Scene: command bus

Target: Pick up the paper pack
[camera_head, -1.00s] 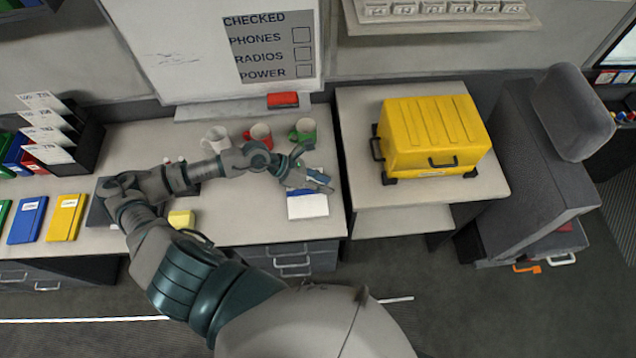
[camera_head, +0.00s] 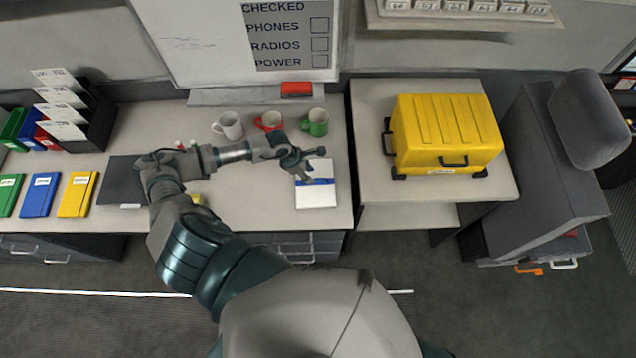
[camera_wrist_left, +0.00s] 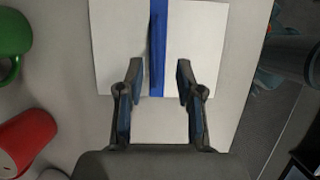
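The paper pack (camera_head: 317,195) is a white block with a blue band, lying flat near the right end of the desk in the head view. In the left wrist view the paper pack (camera_wrist_left: 200,45) lies ahead with its blue band running between the fingers. My left gripper (camera_head: 309,167) is over the far part of the pack. In the left wrist view its two fingers (camera_wrist_left: 157,80) are spread apart on either side of the band, with nothing held between them. I cannot tell the height above the pack. My right gripper is not in view.
White, red and green mugs (camera_head: 315,122) stand behind the pack. A red eraser (camera_head: 296,89) lies on the ledge behind. A yellow case (camera_head: 445,130) sits on the right-hand cabinet. Binders (camera_head: 77,194) lie at left. The desk's right edge (camera_head: 350,200) is close to the pack.

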